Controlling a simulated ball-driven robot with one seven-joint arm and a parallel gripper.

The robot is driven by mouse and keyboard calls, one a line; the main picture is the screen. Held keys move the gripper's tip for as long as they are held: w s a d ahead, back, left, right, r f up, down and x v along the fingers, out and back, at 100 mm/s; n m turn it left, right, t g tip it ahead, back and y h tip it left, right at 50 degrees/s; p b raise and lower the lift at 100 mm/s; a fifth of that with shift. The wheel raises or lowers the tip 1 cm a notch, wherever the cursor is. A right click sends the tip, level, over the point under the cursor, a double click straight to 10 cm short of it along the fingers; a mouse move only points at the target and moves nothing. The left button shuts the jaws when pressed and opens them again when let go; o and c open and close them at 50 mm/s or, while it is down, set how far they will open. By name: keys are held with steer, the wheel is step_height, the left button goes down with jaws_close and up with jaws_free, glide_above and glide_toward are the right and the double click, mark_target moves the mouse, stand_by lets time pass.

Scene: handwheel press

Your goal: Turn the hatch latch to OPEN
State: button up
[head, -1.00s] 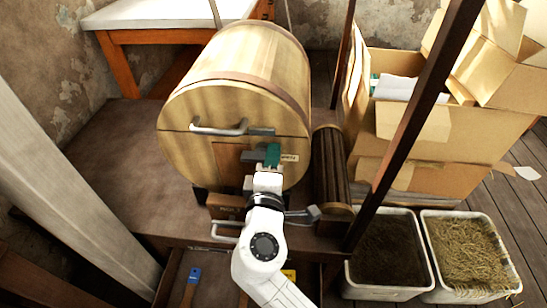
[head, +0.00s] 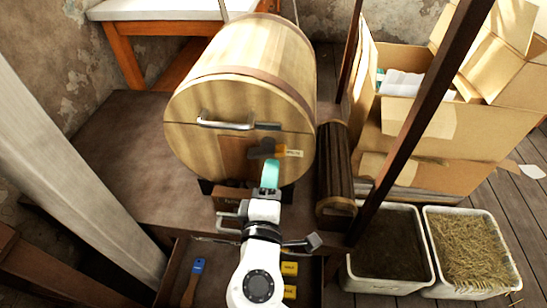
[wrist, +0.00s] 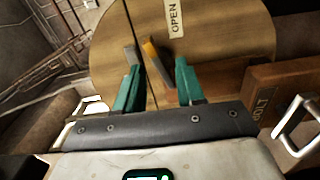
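The hatch (head: 230,150) is a brown panel on the round front of the wooden drum. Its dark latch (head: 262,149) has an orange-tipped end beside a pale label (head: 294,153). In the wrist view, the label (wrist: 174,18) reads OPEN, and the latch's orange part (wrist: 149,47) shows beyond the fingertips with its tip near the label. My gripper (head: 271,166) is just below the latch in the head view. In the wrist view my gripper (wrist: 158,64) is open, with its teal fingers apart and nothing held between them. Contact with the latch is not visible.
A metal bar handle (head: 226,123) is above the hatch. An open drawer below holds a blue-handled brush (head: 194,280) and yellow boxes (head: 289,269). A slatted roller (head: 335,170) and dark post (head: 415,120) stand right. Two bins (head: 389,288) are on the floor.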

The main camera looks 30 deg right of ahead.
steer(key=shift+v, duration=2.15)
steer(key=shift+o, duration=0.3)
